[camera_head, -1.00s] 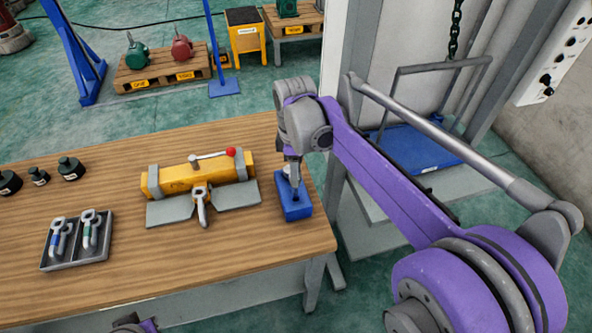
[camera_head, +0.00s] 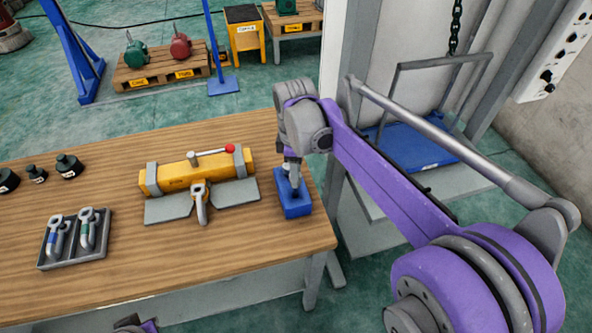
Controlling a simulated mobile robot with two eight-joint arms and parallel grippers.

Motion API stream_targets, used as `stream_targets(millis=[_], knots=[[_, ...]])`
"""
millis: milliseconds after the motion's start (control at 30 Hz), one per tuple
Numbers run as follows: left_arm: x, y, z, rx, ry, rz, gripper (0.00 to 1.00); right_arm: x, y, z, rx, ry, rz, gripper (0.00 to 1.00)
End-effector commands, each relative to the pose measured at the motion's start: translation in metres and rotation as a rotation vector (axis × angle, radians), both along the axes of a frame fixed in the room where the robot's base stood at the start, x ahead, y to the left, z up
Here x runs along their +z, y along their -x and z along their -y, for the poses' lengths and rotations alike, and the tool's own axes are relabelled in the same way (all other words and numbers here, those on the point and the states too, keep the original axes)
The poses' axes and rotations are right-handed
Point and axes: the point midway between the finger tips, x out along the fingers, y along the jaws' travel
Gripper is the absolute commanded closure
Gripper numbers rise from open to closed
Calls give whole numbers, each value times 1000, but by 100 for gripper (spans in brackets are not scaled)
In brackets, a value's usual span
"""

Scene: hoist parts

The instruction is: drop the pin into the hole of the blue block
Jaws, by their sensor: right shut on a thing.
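The blue block (camera_head: 293,206) sits near the right end of the wooden table. My right gripper (camera_head: 292,168) points down right above the block. It is shut on the pin (camera_head: 294,180), a small grey piece that stands upright over the block's top. The block's hole is hidden, and I cannot tell whether the pin's lower end is inside it. Of my left arm only a small part shows at the bottom edge; its gripper is not in view.
A yellow hoist part with a red-knobbed lever (camera_head: 200,172) lies left of the block on grey plates. A dark tray (camera_head: 75,240) with two shackles and several black weights (camera_head: 68,166) stand farther left. The table (camera_head: 190,250) is bare in front of the block.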

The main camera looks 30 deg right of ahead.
Motion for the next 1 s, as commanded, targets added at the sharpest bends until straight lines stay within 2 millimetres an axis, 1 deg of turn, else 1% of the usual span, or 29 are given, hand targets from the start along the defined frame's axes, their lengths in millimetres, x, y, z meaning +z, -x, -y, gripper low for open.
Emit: stream_targets(millis=[1000], knots=[[-23, 7, 0, 0, 0, -13, 100, -31, 0, 0, 0, -1, -1, 100]])
